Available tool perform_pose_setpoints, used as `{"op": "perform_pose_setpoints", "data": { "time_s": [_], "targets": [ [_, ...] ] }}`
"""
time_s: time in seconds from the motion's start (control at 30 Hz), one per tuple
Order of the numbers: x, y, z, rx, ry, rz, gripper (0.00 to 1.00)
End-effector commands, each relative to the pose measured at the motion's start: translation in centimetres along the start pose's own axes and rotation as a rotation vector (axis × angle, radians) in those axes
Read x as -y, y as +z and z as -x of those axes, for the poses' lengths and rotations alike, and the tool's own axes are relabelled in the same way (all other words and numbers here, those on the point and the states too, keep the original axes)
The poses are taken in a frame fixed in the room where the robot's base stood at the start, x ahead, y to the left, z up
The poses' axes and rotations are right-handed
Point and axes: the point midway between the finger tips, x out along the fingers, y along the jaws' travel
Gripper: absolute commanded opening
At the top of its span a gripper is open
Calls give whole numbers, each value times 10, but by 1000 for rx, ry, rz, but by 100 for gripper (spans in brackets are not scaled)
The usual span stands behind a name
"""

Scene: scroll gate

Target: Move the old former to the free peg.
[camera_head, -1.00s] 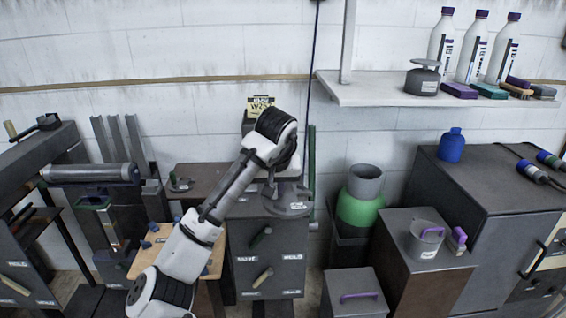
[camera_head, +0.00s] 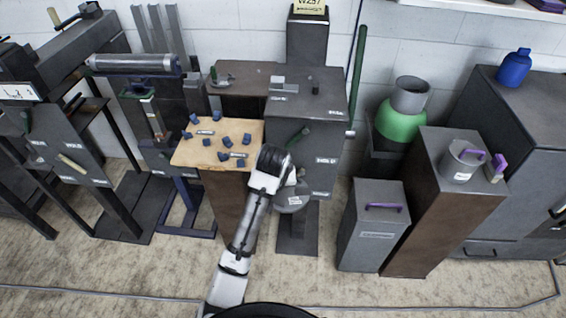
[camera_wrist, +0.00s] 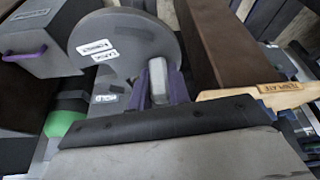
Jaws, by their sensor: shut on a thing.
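The former, a grey disc with white labels (camera_wrist: 125,38), fills the upper middle of the wrist view. My gripper (camera_wrist: 158,80) has its purple fingers shut on a pale hub or stem at the disc's lower edge. In the head view the disc (camera_head: 291,198) hangs at my gripper (camera_head: 288,180), in front of the grey cabinet (camera_head: 315,165) and below its top. My arm partly hides the disc.
A wooden-topped stand (camera_head: 190,157) with several blue pieces is left of the cabinet. Right are a grey bin with a purple handle (camera_head: 375,240), a green and grey vessel (camera_head: 403,115) and a brown pedestal (camera_head: 430,220). The floor in front is clear.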

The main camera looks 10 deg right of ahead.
Motion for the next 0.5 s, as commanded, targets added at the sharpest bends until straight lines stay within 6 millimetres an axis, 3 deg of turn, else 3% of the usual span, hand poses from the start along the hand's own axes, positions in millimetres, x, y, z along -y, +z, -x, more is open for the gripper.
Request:
{"op": "perform_pose_setpoints", "data": {
  "time_s": [0.5],
  "targets": [
    [40,67,-87,-27,-6,73,0]
  ]
}}
